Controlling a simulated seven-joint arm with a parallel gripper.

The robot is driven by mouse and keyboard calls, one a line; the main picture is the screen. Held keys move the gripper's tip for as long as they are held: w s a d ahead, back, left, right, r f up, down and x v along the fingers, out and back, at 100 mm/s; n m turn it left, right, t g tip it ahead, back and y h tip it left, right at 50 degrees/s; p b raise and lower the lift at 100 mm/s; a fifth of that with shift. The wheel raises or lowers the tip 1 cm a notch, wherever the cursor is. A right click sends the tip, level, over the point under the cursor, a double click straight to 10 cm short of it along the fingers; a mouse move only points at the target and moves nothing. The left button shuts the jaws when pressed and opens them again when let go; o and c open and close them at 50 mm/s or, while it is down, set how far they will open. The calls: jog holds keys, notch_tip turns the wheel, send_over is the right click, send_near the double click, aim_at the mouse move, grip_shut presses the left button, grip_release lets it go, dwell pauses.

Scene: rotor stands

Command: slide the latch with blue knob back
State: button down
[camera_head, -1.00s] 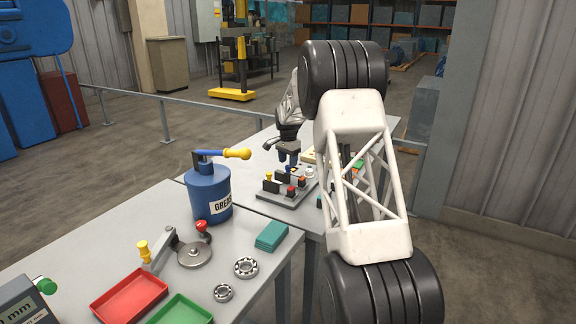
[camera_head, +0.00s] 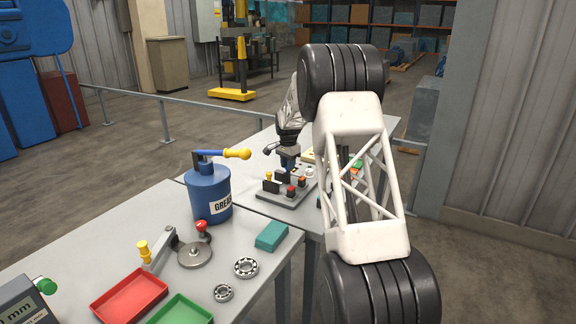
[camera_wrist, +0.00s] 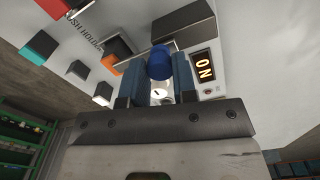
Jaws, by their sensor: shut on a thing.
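The blue knob (camera_wrist: 159,62) stands between the two blue-grey fingers of my gripper (camera_wrist: 159,82) in the wrist view. The gripper is shut on it, and the fingers hide its sides. The latch under the knob is mostly hidden. In the head view my gripper (camera_head: 289,162) reaches down to the back of a dark grey panel (camera_head: 270,197) on the far table. The knob cannot be made out clearly there.
A blue grease can (camera_head: 208,192) stands on the near table, left of the panel.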

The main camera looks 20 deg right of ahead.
jog(key=shift+w+a, duration=1.4)
jog(key=c, duration=0.9)
grip_release()
jog(key=shift+r, duration=0.2)
notch_tip(320, 180, up, 7)
jog(key=shift+r, duration=0.2)
jog(key=shift+r, duration=0.1)
